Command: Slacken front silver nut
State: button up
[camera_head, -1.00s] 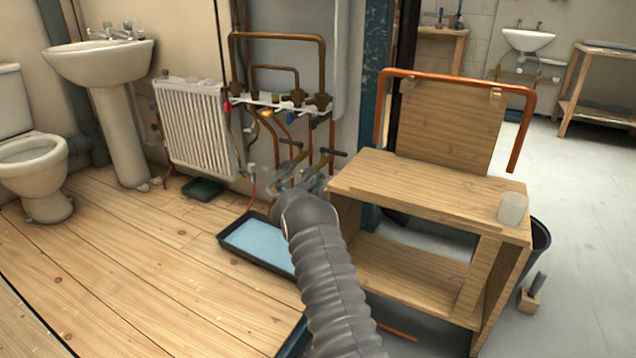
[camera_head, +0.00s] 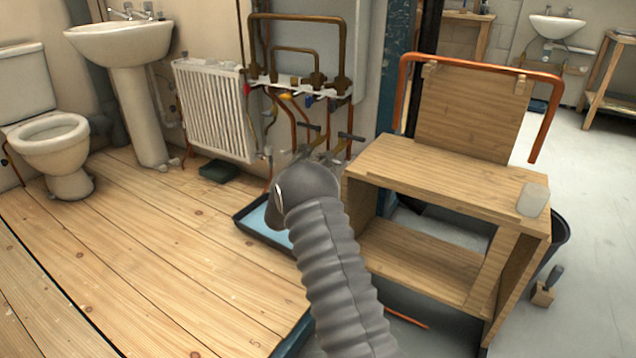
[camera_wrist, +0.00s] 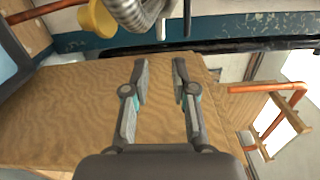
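No silver nut can be made out clearly in either view. In the head view, brown copper pipework with valves (camera_head: 300,84) stands against the back wall, and two dark T-handles (camera_head: 350,137) sit low in front of it. My grey ribbed arm covers part of that area, and my gripper is hidden behind it there. In the wrist view my gripper (camera_wrist: 160,72) shows two fingers apart with nothing between them, against a wooden board surface. A yellow part (camera_wrist: 97,18) and a grey ribbed hose-like piece (camera_wrist: 140,10) are at the top edge.
A wooden bench (camera_head: 450,180) with a copper pipe (camera_head: 480,66) stands close to the right of my arm. A black tray with blue inside (camera_head: 258,222) lies on the floor left of my arm. A white radiator (camera_head: 213,110) is behind. The wooden floor at left is clear.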

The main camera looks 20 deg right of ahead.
jog(key=shift+s+a, duration=0.25)
jog(key=shift+a, duration=0.1)
jog(key=shift+c, duration=0.2)
